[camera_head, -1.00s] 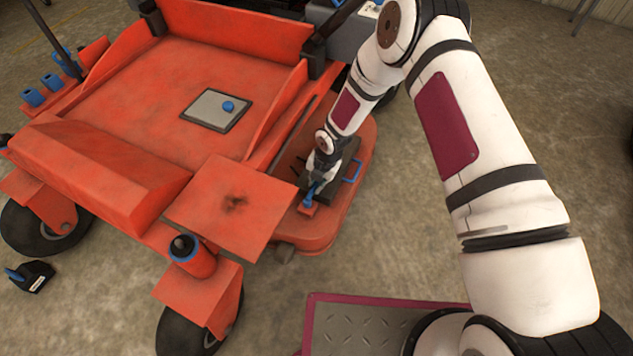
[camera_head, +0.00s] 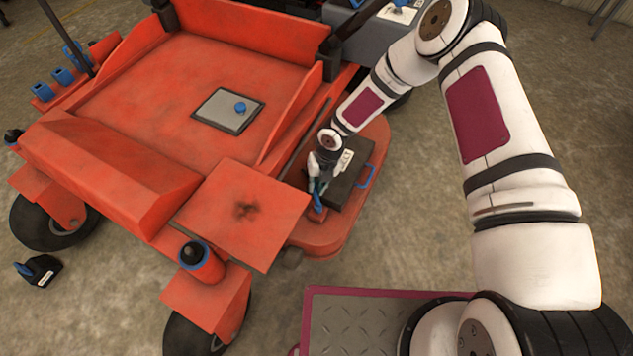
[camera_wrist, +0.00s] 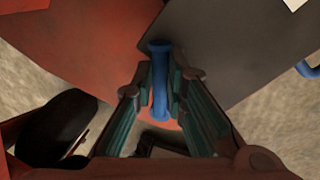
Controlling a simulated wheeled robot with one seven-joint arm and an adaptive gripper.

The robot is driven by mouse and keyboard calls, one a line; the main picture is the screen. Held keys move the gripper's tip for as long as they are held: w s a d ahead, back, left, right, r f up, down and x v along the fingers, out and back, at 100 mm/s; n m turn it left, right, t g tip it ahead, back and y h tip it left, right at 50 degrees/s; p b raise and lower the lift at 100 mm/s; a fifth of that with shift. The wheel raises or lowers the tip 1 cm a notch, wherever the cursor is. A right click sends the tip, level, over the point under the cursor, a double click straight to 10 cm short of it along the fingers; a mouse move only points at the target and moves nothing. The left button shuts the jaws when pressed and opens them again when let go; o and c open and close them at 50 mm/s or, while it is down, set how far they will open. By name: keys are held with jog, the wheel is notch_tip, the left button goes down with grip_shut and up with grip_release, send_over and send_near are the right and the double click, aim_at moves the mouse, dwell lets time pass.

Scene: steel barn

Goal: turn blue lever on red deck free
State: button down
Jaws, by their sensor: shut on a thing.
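The blue lever (camera_head: 319,200) stands by the near end of the red deck (camera_head: 335,240), beside a dark cover. My gripper (camera_head: 317,184) is over it from above, with the arm reaching in from the right. In the wrist view the lever (camera_wrist: 160,65) is a blue bar running between the two green-padded fingers. My gripper (camera_wrist: 160,88) is shut on it, one finger on each side. The lever's lower mount is partly hidden by the fingers.
The dark cover (camera_head: 350,185) with a blue handle (camera_head: 366,176) lies on the deck right of the lever. A red plate (camera_head: 245,212) sits close on the left. A red post with a black knob (camera_head: 197,255) stands nearer.

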jog(key=shift+a+n, duration=0.35)
jog(key=shift+n, duration=0.35)
jog(key=c, duration=1.6)
grip_release()
jog(key=shift+s, duration=0.1)
jog(key=shift+r, duration=0.1)
notch_tip(320, 180, up, 12)
jog(key=d, duration=0.2)
jog(key=shift+w+f, duration=0.2)
jog(key=shift+w, duration=0.25)
